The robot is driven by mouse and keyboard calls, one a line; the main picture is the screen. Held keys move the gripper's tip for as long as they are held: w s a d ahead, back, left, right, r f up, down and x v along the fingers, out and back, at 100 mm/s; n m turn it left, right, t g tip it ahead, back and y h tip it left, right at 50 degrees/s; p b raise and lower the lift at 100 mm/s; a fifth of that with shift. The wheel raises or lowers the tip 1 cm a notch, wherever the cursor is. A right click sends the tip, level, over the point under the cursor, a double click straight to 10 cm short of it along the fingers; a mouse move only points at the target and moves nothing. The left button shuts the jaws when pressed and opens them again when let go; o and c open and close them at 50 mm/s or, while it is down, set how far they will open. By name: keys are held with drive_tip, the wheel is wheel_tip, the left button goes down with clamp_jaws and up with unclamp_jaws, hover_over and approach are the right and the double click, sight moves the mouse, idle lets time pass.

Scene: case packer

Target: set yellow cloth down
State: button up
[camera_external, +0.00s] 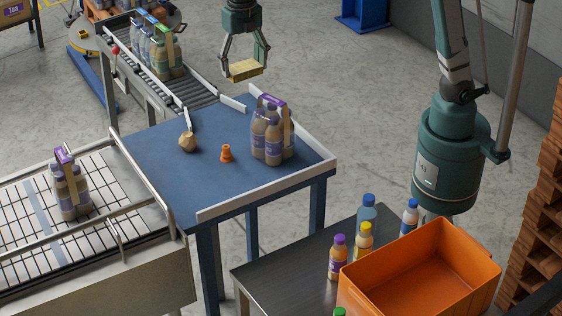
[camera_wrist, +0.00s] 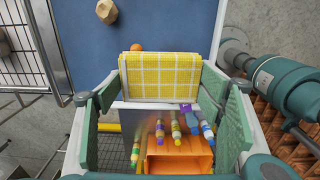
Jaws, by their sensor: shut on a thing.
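The yellow cloth (camera_external: 244,70) is a folded pad held level in the air between my gripper's fingers (camera_external: 244,60). In the wrist view the cloth (camera_wrist: 160,75) shows a yellow and white check, and my gripper (camera_wrist: 160,92) has a green finger on each side of it. The blue table (camera_external: 220,185) lies below, toward the camera in the external view. The cloth appears clear of its surface; the exact height is hard to tell.
An orange crate (camera_external: 420,270) and several bottles stand on a lower bench (camera_external: 280,272). A conveyor (camera_external: 185,93) carries more bottles.

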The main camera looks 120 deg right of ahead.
hover_over(243, 132)
wheel_tip(243, 132, down, 18)
drive_tip(key=shift+p, duration=0.45)
drive_tip(key=shift+f, duration=0.1)
drive_tip(key=shift+f, duration=2.8)
drive_tip(key=shift+f+p, duration=0.35)
drive_tip(key=shift+f, duration=1.75)
drive_tip(key=shift+f, duration=0.15)
